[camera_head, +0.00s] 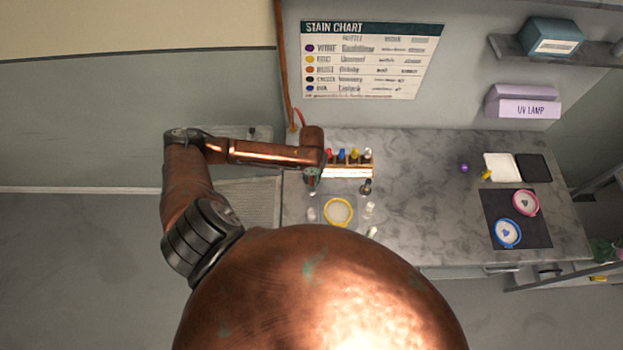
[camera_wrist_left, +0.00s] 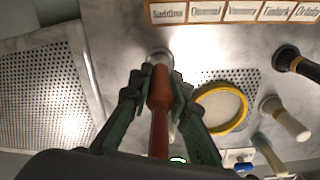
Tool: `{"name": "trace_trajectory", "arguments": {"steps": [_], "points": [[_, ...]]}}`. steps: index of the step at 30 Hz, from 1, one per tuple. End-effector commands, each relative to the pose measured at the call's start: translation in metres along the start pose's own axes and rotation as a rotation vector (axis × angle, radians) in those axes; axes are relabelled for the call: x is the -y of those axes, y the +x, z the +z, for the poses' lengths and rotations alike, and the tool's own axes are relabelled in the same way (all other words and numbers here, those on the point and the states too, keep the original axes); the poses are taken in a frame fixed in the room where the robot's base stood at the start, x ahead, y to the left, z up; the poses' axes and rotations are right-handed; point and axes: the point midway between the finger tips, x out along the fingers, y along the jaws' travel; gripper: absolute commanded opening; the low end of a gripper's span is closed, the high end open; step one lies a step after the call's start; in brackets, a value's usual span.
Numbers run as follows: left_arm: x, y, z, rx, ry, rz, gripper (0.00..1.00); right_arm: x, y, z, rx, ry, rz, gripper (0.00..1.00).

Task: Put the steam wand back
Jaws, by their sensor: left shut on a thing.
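The steam wand (camera_wrist_left: 159,120) shows in the left wrist view as a reddish-brown handle, with a pale metal round part (camera_wrist_left: 158,56) at its far end. I cannot tell whether that part belongs to the wand or to a holder on the counter. My left gripper (camera_wrist_left: 158,88) has its dark green fingers shut around the handle. In the head view my left gripper (camera_head: 312,180) is over the counter's left end, just left of the bottle rack; the wand is mostly hidden there. My right gripper is not in view.
A labelled rack (camera_head: 347,172) with coloured bottles stands close by. A yellow ring (camera_wrist_left: 243,112) lies over a perforated plate, with brushes (camera_wrist_left: 284,118) to its right. A perforated board (camera_wrist_left: 45,95) lies left. The counter (camera_head: 420,190) is clear in the middle; a dark mat (camera_head: 519,240) is right.

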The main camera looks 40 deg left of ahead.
Motion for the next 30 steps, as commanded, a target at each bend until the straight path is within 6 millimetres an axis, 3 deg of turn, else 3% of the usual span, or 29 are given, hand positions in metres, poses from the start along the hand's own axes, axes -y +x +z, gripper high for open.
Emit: {"name": "trace_trajectory", "arguments": {"steps": [14, 15, 23, 30], "points": [[0.0003, 0.0032, 0.0003, 0.001, 0.000, -0.001, 0.00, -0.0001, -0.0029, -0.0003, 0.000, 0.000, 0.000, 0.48], [0.0003, 0.0032, 0.0003, 0.001, 0.000, -0.001, 0.20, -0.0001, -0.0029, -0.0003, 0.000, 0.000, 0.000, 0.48], [0.0002, 0.0033, 0.0001, 0.001, 0.000, 0.000, 0.38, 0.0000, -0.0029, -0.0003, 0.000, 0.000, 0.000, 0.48], [0.0000, 0.0036, -0.0002, 0.000, 0.000, 0.000, 0.41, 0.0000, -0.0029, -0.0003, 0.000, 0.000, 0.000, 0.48]]}}
